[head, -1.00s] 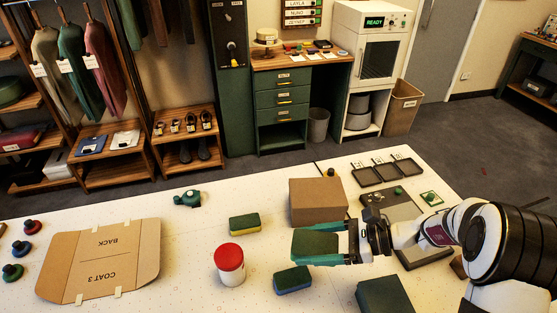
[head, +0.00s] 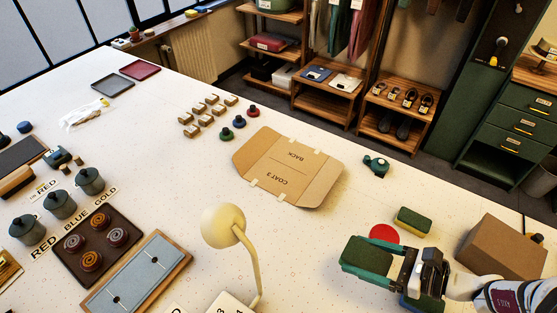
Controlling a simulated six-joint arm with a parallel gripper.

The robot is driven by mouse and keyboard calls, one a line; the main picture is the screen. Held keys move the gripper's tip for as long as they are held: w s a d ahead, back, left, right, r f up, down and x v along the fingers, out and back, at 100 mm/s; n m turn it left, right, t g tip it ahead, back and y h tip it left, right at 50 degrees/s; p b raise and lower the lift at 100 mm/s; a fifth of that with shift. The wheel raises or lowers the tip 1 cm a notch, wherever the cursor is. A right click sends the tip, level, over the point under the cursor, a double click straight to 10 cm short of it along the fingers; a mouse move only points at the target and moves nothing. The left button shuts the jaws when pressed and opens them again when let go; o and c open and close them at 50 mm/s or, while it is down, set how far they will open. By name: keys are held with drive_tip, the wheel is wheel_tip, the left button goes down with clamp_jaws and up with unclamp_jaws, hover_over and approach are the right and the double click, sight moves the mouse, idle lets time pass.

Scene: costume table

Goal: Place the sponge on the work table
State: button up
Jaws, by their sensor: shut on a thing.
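My gripper (head: 362,263) is at the lower right of the head view, its teal fingers closed on the sides of a sponge with a dark green top (head: 371,255). The held sponge's underside is hidden. It is above the white work table (head: 330,238), in front of a jar with a red lid (head: 384,233), and covers most of the jar. A second sponge, green over yellow (head: 412,221), lies on the table just beyond. A third sponge with a blue side (head: 420,304) shows only in part below the gripper.
A cardboard box (head: 500,247) stands right of my gripper. A flat cardboard folder marked COAT 3 (head: 290,166) lies beyond, with a teal tape-like item (head: 376,166) beside it. A cream lamp (head: 224,226) stands to the left. Bare table lies between lamp and folder.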

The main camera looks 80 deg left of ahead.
hover_over(308, 256)
drive_tip(key=f, duration=0.6)
drive_tip(key=shift+w+d+f, duration=0.1)
drive_tip(key=shift+d+f, duration=0.1)
drive_tip(key=shift+f, duration=0.2)
drive_tip(key=shift+a+f, duration=0.2)
drive_tip(key=shift+f, duration=1.9)
drive_tip(key=shift+f, duration=0.1)
drive_tip(key=o, duration=1.2)
